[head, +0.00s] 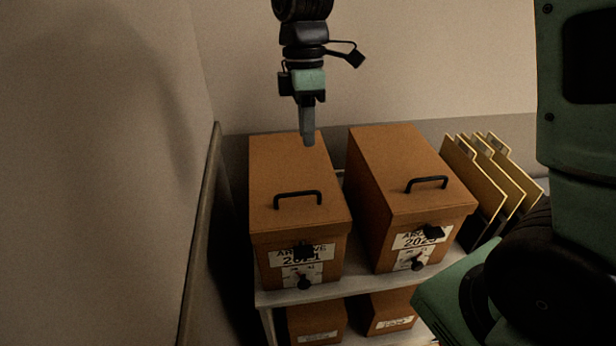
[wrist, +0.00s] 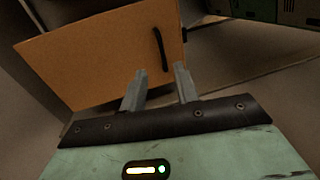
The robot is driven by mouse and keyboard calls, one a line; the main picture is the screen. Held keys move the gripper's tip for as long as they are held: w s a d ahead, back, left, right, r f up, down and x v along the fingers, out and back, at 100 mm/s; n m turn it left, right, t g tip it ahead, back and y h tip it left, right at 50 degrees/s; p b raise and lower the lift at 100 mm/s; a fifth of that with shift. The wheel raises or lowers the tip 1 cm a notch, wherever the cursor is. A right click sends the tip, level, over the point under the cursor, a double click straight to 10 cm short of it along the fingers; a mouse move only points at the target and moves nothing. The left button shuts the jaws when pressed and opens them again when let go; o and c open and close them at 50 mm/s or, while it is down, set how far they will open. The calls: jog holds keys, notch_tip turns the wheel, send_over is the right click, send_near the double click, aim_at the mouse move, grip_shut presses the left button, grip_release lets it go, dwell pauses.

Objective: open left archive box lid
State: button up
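The left archive box (head: 285,250) is orange-brown with a white label reading 2021 and a dark knob on its front. Its lid (head: 275,160) is shut and has a black handle (head: 298,198) on top toward the front. My gripper (head: 308,140) hangs over the rear part of this lid, fingers pointing down. In the wrist view the two fingers (wrist: 160,88) are apart with nothing between them. The lid (wrist: 90,60) and its handle (wrist: 160,48) lie beyond the fingertips there. The gap between fingertips and lid is hard to judge.
A similar box (head: 400,190) with a black handle stands to the right on the same pale shelf (head: 300,296). Yellow-edged folders (head: 495,180) stand right of it. Smaller boxes (head: 318,322) sit on the shelf below. A wall with a rail (head: 203,220) is close on the left.

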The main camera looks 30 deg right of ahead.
aim_at(309, 192)
jog(key=f, duration=0.3)
jog(key=s+f+p, duration=0.1)
jog(key=f, duration=0.3)
jog(key=s+f, duration=0.1)
jog(key=f, duration=0.3)
jog(key=shift+s+a, duration=0.1)
jog(key=shift+a, duration=0.3)
jog(key=shift+c, duration=0.3)
grip_shut()
